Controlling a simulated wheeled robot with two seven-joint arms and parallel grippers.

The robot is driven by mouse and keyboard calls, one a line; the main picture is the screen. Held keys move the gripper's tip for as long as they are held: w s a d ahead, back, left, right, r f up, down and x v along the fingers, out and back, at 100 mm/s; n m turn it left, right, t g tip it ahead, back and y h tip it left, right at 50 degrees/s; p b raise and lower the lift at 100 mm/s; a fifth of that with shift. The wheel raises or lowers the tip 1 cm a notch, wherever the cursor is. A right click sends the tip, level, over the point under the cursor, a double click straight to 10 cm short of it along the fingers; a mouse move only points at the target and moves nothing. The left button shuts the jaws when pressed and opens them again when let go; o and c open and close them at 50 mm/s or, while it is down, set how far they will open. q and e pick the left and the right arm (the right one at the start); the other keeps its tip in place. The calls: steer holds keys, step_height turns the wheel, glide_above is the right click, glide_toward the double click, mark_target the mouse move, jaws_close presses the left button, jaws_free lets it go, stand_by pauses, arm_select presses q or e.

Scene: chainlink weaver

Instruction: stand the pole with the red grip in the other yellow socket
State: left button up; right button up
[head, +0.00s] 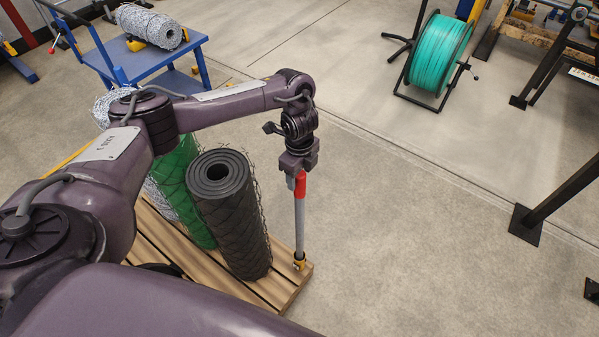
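The pole (299,222) is grey and upright, with a red grip (300,184) at its top. My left gripper (299,171) comes down on the pole from above and is shut on it at the red grip. The pole's foot meets a yellow socket (299,263) at the right corner of the wooden pallet (283,289). I cannot tell whether the foot is fully seated in it. No second yellow socket can be made out; my arm and the rolls hide much of the pallet. My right gripper is not in view.
A black mesh roll (232,215) stands on the pallet just left of the pole, with a green roll (192,190) behind it. A blue cart (150,57) stands at the back left, a teal reel (437,55) at the back right.

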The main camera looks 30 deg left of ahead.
arm_select(q)
steer(key=shift+f, duration=0.1)
steer(key=shift+r, duration=0.45)
step_height(320, 180, up, 7)
steer(key=shift+r+p, duration=0.1)
steer(key=shift+p, duration=0.65)
